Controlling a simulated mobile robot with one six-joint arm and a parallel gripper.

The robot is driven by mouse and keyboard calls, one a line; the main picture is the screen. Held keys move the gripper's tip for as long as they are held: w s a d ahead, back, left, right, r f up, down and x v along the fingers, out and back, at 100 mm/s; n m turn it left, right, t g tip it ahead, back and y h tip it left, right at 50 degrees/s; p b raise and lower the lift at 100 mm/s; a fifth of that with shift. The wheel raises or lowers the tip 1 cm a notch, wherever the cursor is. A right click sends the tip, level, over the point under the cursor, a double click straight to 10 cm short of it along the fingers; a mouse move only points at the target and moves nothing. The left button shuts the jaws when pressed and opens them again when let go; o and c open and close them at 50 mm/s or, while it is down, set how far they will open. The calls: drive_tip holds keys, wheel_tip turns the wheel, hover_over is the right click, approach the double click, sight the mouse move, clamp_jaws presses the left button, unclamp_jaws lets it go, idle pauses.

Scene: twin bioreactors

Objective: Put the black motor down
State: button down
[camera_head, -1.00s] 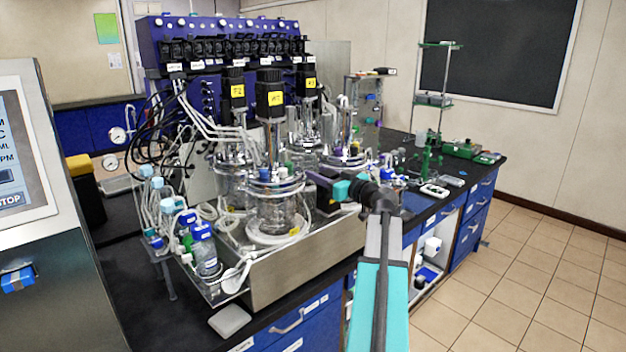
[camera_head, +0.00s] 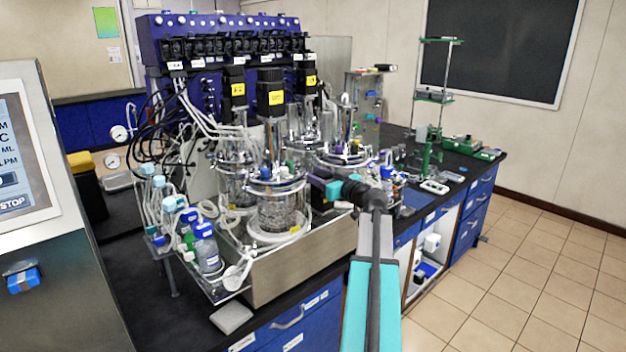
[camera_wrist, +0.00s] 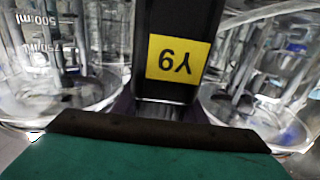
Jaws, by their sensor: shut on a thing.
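The black motor (camera_wrist: 172,95) with a yellow label is held in my gripper (camera_wrist: 165,105) in the wrist view. The label's marking appears upside down. Clear glass vessels stand on both sides of the motor. In the head view my gripper (camera_head: 314,188) reaches left, low beside the front glass vessel (camera_head: 278,205). The held motor is hard to make out there among the dark fingers and glassware. Whether its underside touches a surface is hidden.
Black motors with yellow labels (camera_head: 270,95) stand on top of the vessels. A steel-sided tray (camera_head: 300,270) lies in front, with tubing and blue-capped bottles (camera_head: 206,250) at its left. Bench space towards the right holds small items and a green stand (camera_head: 436,140).

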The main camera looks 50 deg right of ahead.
drive_tip(key=shift+f+p, duration=0.35)
drive_tip(key=shift+f, duration=0.5)
drive_tip(key=shift+f+b, duration=0.15)
drive_tip(key=shift+b, duration=0.15)
drive_tip(key=c, duration=1.1)
unclamp_jaws()
drive_tip(key=shift+s, duration=0.2)
drive_tip(key=s+b, duration=0.3)
drive_tip(key=s, duration=0.8)
drive_tip(key=shift+s+a, duration=0.35)
drive_tip(key=shift+a, duration=0.1)
